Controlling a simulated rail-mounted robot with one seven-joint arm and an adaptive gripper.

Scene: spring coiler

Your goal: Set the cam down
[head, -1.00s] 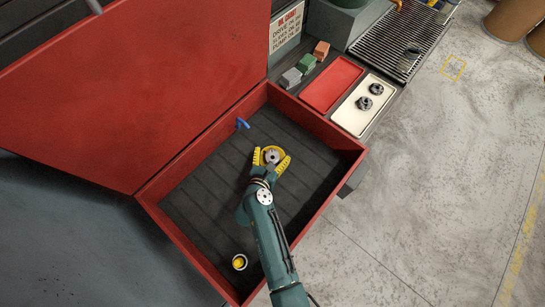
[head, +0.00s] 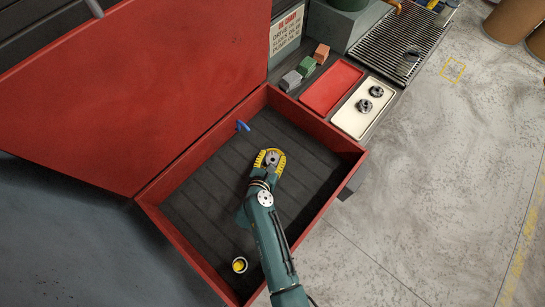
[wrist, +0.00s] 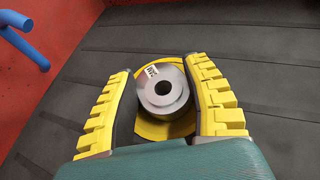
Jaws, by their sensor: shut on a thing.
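The cam is a grey metal disc with a raised hub and centre hole. It is in the red-walled drawer (head: 325,135), seen at its middle in the head view (head: 271,157) and between the fingers in the wrist view (wrist: 165,90). A small printed label shows on its edge. A yellow rounded surface (wrist: 150,130) shows around and under it; whether it is part of the cam is unclear. My gripper (head: 270,158) has its yellow ridged fingers closed in on both sides of the cam. I cannot tell whether the cam touches the dark floor.
A blue peg (head: 243,126) stands by the drawer's back left wall. Beyond the drawer are a red tray (head: 331,86), a cream tray (head: 362,107) with two dark round parts, and small coloured blocks (head: 306,66).

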